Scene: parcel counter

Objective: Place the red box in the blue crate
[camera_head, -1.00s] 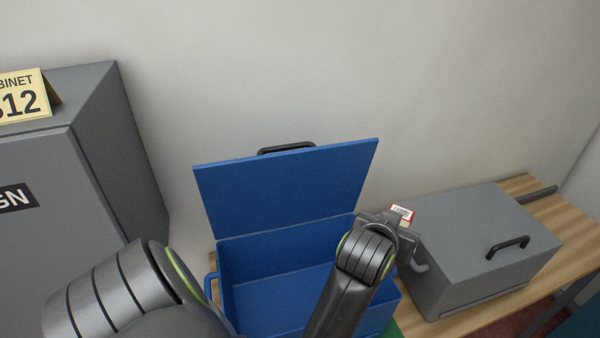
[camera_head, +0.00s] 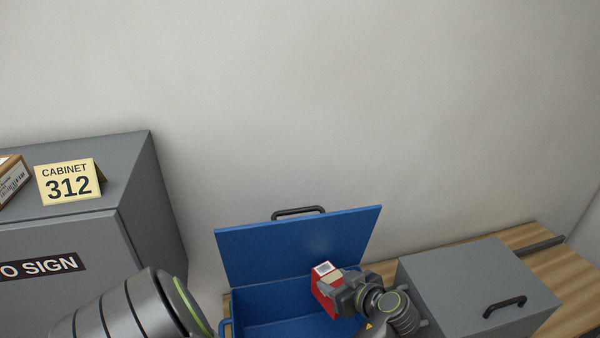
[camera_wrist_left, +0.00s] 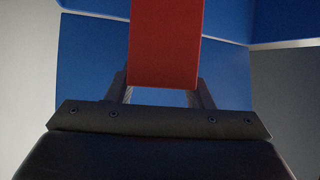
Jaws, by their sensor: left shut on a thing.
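The red box (camera_head: 326,292) with a white label on top is held by my left gripper (camera_head: 334,289) over the right part of the blue crate (camera_head: 262,301). In the left wrist view the red box (camera_wrist_left: 166,45) sits between the two fingers of the left gripper (camera_wrist_left: 165,92), with blue crate surfaces (camera_wrist_left: 90,60) behind it. The crate's lid stands open, raised at the back. I cannot tell how high the box is above the crate floor. My right gripper is not in view.
A grey lidded box (camera_head: 465,290) with a black handle stands right of the crate on a wooden counter (camera_head: 580,268). At left is a grey cabinet (camera_head: 120,170) with a yellow sign (camera_head: 68,182) and a cardboard parcel (camera_head: 12,180) on top.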

